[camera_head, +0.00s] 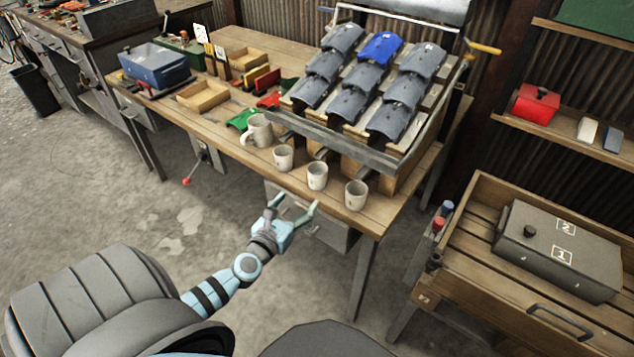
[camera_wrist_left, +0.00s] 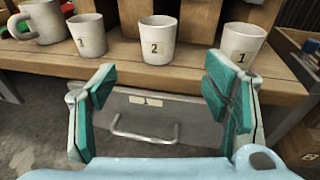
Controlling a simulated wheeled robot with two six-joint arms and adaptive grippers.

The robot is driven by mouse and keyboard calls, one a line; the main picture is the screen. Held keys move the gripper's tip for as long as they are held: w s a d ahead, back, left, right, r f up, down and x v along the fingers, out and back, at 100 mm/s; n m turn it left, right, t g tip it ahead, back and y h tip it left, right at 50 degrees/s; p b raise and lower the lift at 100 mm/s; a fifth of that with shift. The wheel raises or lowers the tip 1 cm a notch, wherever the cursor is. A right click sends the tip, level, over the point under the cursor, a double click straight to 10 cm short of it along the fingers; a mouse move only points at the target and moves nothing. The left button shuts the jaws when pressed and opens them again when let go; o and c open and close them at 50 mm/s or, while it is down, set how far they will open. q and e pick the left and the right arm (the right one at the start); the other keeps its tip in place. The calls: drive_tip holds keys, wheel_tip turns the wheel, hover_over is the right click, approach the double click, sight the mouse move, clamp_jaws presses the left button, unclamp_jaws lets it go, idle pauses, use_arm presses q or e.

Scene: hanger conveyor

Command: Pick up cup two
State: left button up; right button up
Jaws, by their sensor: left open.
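Cup two is a pale cup marked "2"; it stands upright near the front edge of the wooden workbench, in the middle of the left wrist view (camera_wrist_left: 157,44) and at the centre of the head view (camera_head: 317,177). A cup marked "1" (camera_wrist_left: 243,45) stands to its right, also in the head view (camera_head: 356,196). Another cup (camera_head: 284,158) stands to its left; its mark is hard to read. My left gripper (camera_head: 296,204) is open and empty, in front of the bench edge and apart from cup two, which lies between its fingers' directions in the wrist view. My right gripper is not in view.
A larger handled mug (camera_head: 261,131) stands left of the cups. A sloped rack (camera_head: 330,140) with grey and blue pieces is close behind them. A drawer with a handle (camera_wrist_left: 145,132) is under the bench top. A wooden cart (camera_head: 480,190) stands at the right.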

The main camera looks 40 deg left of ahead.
sight(314, 183)
use_arm(q)
drive_tip(key=b+x, duration=0.1)
drive_tip(key=x, duration=0.6)
drive_tip(key=shift+w+a+f, duration=0.1)
drive_tip(key=shift+w+f, duration=0.1)
drive_tip(key=shift+w, duration=0.1)
drive_tip(key=b+x, duration=0.1)
drive_tip(key=x, duration=0.1)
drive_tip(key=f+b+x, duration=0.1)
drive_tip(key=b+x, duration=0.1)
drive_tip(key=shift+a, duration=0.1)
drive_tip(key=shift+w+a, duration=0.1)
drive_tip(key=shift+w, duration=0.4)
drive_tip(key=shift+s+r, duration=0.1)
drive_tip(key=c, duration=1.3)
